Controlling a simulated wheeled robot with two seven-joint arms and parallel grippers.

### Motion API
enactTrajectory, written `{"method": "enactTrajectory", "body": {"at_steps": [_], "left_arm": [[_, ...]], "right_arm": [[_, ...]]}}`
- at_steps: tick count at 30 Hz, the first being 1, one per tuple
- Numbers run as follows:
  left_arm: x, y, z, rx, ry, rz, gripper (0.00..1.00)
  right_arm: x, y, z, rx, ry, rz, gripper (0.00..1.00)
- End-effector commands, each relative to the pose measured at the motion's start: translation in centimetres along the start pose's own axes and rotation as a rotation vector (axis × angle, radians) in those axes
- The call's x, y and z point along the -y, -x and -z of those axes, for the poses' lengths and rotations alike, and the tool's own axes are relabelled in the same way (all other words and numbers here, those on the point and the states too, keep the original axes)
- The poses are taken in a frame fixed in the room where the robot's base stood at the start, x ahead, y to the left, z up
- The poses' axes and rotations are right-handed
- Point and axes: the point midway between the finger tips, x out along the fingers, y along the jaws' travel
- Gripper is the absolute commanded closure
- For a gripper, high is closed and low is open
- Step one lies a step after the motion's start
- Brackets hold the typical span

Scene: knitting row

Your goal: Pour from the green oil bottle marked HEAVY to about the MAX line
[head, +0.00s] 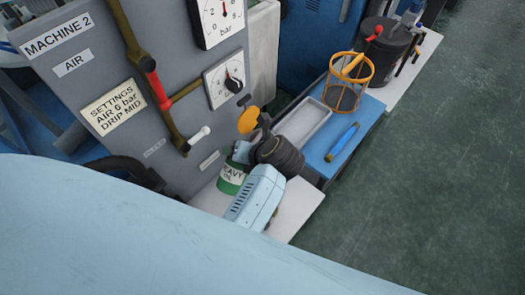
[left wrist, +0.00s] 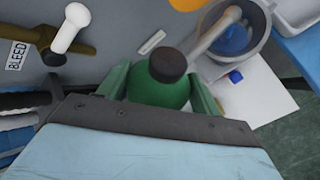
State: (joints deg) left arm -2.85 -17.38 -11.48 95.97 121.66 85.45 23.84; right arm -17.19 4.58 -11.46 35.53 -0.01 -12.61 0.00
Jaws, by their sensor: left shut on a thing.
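The green oil bottle (head: 230,179) stands low in front of the grey machine panel in the head view, its white label reading HEAVY OIL. In the left wrist view the bottle (left wrist: 165,92) shows its green shoulder and dark top, seen from above. My left gripper (left wrist: 160,82) is shut on the bottle, with one green finger on each side of it. In the head view my arm hides part of the bottle and the fingers. A grey round cup (left wrist: 232,42) with something blue inside is beside the bottle. I see no MAX line. My right gripper is not in view.
Machine 2's panel (head: 60,82) carries gauges, a pipe with a red handle (head: 158,92) and a white-knobbed lever (head: 199,136). A grey tray (head: 304,122), an orange basket (head: 346,91) and a blue tool (head: 342,141) are to the right. The floor beyond is clear.

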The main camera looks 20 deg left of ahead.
Motion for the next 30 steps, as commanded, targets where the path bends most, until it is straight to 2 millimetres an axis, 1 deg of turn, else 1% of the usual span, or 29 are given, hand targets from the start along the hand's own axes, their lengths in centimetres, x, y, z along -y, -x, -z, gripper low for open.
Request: {"method": "enactTrajectory", "body": {"at_steps": [10,20,30], "left_arm": [[0.0,0.0,0.0,0.01,0.008,0.003,0.67],[0.5,-0.7,0.5,0.064,0.058,0.023,0.67],[0.4,-0.6,0.5,0.072,0.065,0.026,0.67]], "right_arm": [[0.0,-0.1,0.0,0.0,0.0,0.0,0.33],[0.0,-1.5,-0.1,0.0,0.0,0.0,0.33],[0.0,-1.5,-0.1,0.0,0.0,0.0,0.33]]}}
